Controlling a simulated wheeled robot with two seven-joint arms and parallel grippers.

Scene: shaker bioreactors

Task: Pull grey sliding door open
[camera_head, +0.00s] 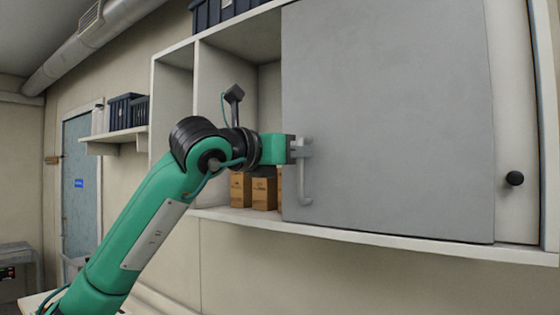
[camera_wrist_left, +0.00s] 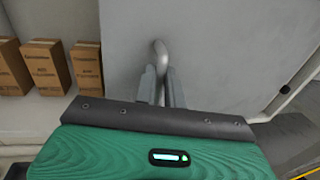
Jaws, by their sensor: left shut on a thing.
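The grey sliding door (camera_head: 395,110) covers the middle and right of the wall cabinet in the head view. It also fills the upper middle of the left wrist view (camera_wrist_left: 225,50). Its bar handle (camera_head: 307,188) stands upright near the door's left edge. My left gripper (camera_head: 301,148) is shut on the handle's upper part. In the left wrist view the two fingers (camera_wrist_left: 160,86) close around the handle (camera_wrist_left: 160,58), and its curved end shows beyond them. My right gripper is in neither view.
Left of the door the cabinet (camera_head: 175,105) is open, with brown boxes (camera_head: 263,193) on its floor, partly behind my arm. A black knob (camera_head: 515,178) sits on the pale panel at right. A small shelf (camera_head: 118,136) holds dark bins farther left.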

